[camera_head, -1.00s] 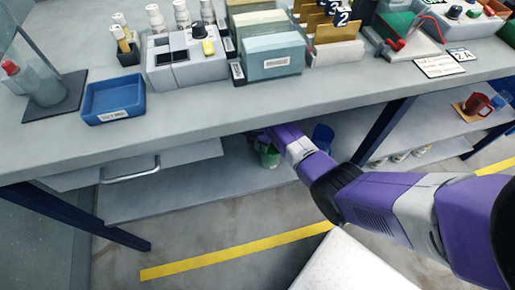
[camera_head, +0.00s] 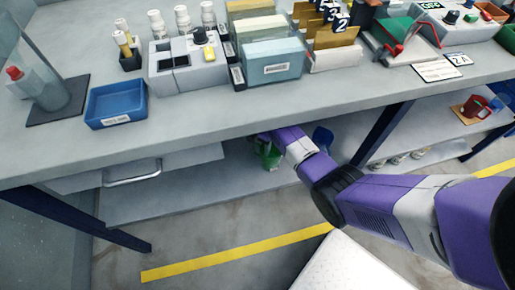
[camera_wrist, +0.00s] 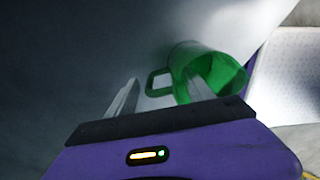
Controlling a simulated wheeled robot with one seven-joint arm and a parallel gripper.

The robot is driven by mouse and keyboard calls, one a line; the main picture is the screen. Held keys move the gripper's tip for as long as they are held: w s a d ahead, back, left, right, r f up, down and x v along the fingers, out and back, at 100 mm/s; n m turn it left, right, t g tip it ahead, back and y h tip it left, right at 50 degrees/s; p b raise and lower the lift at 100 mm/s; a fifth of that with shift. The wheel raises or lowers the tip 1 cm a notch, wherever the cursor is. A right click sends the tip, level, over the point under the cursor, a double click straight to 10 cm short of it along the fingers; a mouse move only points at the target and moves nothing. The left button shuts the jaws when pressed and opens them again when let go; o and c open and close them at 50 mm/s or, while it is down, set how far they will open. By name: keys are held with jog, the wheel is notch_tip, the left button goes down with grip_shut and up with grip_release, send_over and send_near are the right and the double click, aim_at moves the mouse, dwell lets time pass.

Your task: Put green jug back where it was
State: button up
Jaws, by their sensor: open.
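The green jug (camera_head: 268,158) is on the lower shelf (camera_head: 190,196) under the workbench, partly hidden by my arm. In the wrist view the green jug (camera_wrist: 192,52) shows its open mouth and its handle, which points left. My gripper (camera_wrist: 160,77) is open, with one finger left of the handle and the other overlapping the jug's body in the picture. The handle appears between the fingers; I cannot tell its depth or whether they touch. In the head view the fingers are hidden under the benchtop.
The benchtop (camera_head: 190,137) overhangs my arm closely. A blue item (camera_head: 322,138) stands on the shelf right of my wrist. A dark blue bench leg (camera_head: 382,134) is further right. A drawer with a handle (camera_head: 132,174) is at left. Bare shelf lies left of the jug.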

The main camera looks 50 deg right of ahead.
jog(key=shift+r+p, duration=0.5)
jog(key=shift+r, duration=1.9)
jog(key=shift+d, duration=0.1)
